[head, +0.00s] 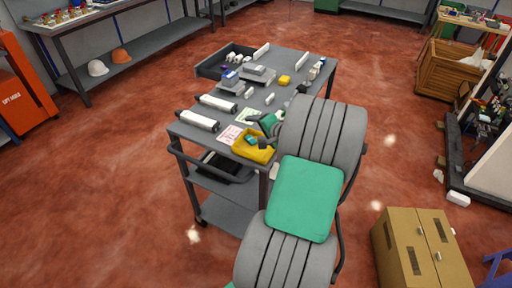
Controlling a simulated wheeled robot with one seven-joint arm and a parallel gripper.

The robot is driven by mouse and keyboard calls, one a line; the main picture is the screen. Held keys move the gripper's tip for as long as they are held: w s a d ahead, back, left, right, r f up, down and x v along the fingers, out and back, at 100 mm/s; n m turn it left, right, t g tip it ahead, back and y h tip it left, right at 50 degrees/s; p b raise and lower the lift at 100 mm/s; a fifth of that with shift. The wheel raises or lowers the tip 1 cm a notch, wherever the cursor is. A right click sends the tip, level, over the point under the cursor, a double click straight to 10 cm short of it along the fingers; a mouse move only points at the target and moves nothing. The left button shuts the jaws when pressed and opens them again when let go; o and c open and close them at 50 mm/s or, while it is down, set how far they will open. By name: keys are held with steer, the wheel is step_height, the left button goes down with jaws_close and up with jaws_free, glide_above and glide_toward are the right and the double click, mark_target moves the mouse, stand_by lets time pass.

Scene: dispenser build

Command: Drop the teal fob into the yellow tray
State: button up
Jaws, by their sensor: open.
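The yellow tray (242,151) sits at the near corner of the grey cart's top. A small teal piece (252,141), which looks like the teal fob, shows inside the tray's outline; it is too small to tell whether it rests on the tray floor. My gripper (259,142) is just over the tray, close beside the teal piece, with its jaws open.
Red floor is free to the left.

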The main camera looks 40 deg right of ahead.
steer(key=b+v, duration=0.1)
steer(key=v, duration=0.6)
steer(key=shift+s+r, duration=0.15)
steer(key=shift+s, duration=0.05)
